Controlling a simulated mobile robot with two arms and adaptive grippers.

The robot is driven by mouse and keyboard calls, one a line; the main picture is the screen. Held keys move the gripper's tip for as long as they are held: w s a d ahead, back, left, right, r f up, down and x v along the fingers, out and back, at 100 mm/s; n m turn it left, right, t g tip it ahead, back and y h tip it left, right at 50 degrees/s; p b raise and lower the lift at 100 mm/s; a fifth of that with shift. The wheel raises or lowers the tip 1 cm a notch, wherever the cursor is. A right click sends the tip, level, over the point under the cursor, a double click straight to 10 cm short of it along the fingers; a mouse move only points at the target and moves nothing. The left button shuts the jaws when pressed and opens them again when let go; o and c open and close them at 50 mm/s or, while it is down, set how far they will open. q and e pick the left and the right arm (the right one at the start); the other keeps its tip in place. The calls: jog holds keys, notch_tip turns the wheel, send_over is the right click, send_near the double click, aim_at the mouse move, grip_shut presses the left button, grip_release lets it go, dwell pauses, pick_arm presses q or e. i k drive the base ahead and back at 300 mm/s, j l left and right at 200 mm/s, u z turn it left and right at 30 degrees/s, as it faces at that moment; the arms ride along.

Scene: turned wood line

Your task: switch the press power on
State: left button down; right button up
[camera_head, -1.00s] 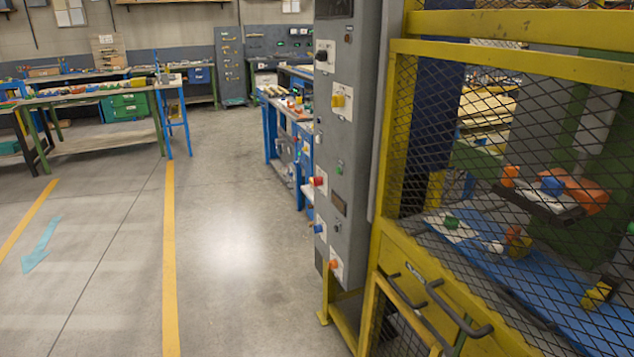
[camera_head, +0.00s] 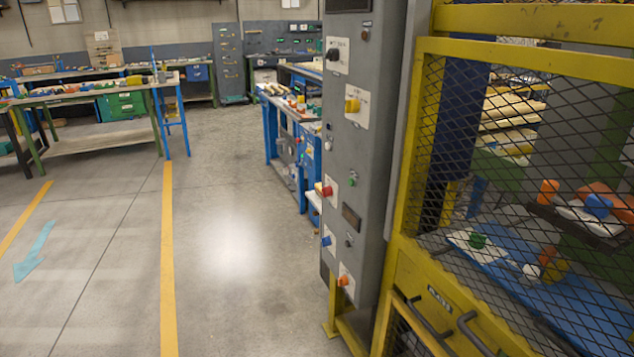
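The press's grey control cabinet (camera_head: 376,150) stands upright at centre right. Its front face carries several controls: a black rotary knob (camera_head: 333,54) on a white plate near the top, a yellow knob (camera_head: 352,105) on a white plate, a green button (camera_head: 352,181), a red knob (camera_head: 327,191), a blue knob (camera_head: 326,241) and an orange knob (camera_head: 343,281). The labels are too small to read, so I cannot tell which control is the power switch. Neither of my grippers is in view.
A yellow mesh cage (camera_head: 500,150) with drawer-like handles stands right of the cabinet. The floor (camera_head: 240,260) left of the cabinet is clear, with a yellow line (camera_head: 168,250). Workbenches (camera_head: 90,95) stand at the back left, and a blue bench (camera_head: 285,140) stands behind the cabinet.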

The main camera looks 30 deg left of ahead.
aim_at(326, 192)
jog(key=i+j, duration=0.15)
jog(key=j, duration=0.2)
jog(key=i+j+z, duration=0.1)
jog(key=j, duration=0.25)
jog(key=i+j, duration=0.2)
jog(key=j, duration=0.15)
jog(key=i+j+z, duration=0.1)
jog(key=j, duration=0.3)
jog(key=i+j, duration=0.15)
jog(key=j, duration=0.2)
jog(key=i+j+z, duration=0.15)
jog(key=j, duration=0.25)
jog(key=i+j, duration=0.1)
jog(key=j, duration=0.25)
